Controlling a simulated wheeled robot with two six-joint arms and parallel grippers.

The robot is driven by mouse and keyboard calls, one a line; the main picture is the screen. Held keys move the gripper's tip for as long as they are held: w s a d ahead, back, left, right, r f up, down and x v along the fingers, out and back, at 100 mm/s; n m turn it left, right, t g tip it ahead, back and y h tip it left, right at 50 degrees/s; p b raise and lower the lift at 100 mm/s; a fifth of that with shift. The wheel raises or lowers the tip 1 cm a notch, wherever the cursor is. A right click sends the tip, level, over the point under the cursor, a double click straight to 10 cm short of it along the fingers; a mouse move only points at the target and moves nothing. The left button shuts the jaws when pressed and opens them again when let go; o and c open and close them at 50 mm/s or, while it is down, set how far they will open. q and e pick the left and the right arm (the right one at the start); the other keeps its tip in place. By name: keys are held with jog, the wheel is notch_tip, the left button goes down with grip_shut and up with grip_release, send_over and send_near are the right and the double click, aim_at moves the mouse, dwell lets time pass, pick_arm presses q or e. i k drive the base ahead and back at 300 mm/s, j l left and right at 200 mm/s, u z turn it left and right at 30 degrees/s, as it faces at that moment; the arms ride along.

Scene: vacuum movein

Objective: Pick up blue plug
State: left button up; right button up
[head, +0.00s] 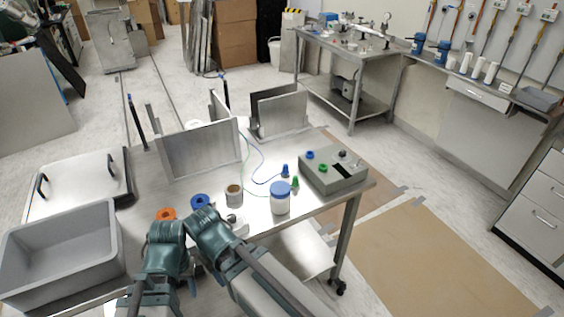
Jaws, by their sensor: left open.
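The blue plug (285,171) stands on the metal table beside a grey control box (333,172), with a thin blue cable trailing from it. A green plug (295,183) stands just in front of it, close to the blue-lidded white jar (280,198). My right gripper cannot be made out.
A grey bin (62,248) stands at the left. Upright metal plates (200,150) stand at the table's back edge.

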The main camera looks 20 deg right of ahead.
aim_at(284, 171)
jog(key=l+u, duration=0.2)
jog(key=l, duration=1.1)
jog(key=k+l+u, duration=0.2)
jog(key=l, duration=1.15)
jog(key=i, duration=0.1)
